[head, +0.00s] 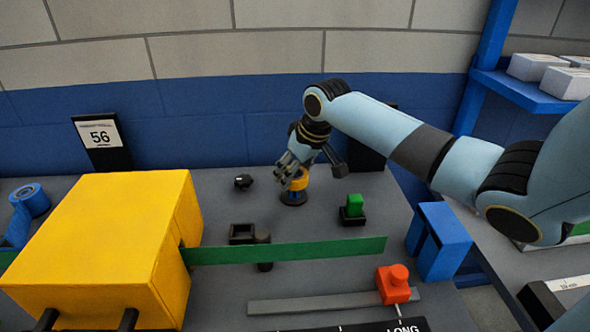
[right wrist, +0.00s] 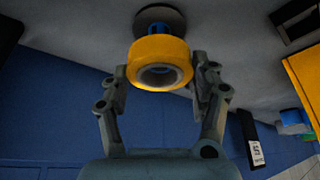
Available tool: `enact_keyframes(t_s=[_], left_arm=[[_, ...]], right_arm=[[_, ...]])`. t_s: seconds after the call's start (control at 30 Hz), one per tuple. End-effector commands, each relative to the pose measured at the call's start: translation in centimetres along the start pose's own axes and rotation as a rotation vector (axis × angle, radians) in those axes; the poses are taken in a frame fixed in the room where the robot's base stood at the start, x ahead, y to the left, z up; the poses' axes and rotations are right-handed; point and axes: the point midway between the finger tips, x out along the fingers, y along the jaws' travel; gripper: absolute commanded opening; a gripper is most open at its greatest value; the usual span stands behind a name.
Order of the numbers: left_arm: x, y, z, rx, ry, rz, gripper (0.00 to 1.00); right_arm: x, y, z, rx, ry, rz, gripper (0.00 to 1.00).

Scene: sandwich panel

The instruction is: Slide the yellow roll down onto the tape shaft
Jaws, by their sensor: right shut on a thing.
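The yellow roll (head: 300,180) is held in my right gripper (head: 292,171) near the back of the grey table. In the right wrist view the roll (right wrist: 160,49) sits between the two fingers of my right gripper (right wrist: 161,80), its grey-lined hole facing the camera. The tape shaft (head: 294,192) is blue and stands on a round dark base (head: 293,199). In the right wrist view part of the blue shaft (right wrist: 157,29) shows between the roll and the base. My left gripper is not in view.
A large yellow box (head: 95,235) fills the left, with a green strip (head: 300,250) reaching right from it. A green block (head: 355,204) in a black holder stands right of the shaft. A small black object (head: 243,181) lies left. A red block (head: 394,285) is in front.

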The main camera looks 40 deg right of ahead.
Motion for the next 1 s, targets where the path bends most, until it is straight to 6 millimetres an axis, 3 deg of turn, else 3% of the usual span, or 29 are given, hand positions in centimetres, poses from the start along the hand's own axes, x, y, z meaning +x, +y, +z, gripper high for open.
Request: enact_keyframes(t_s=[0.6,0.9,0.93,1.0], left_arm=[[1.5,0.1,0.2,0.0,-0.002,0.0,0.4],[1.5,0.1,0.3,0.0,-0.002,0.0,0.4],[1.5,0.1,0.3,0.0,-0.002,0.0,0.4],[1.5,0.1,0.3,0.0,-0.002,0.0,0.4]], right_arm=[[3.2,-0.1,1.3,0.0,0.001,-0.001,0.28],[3.4,0.0,1.4,0.0,0.001,0.0,0.28],[3.4,0.0,1.4,0.0,0.001,0.0,0.66],[3.4,-0.1,1.4,0.0,0.001,0.0,0.75]])
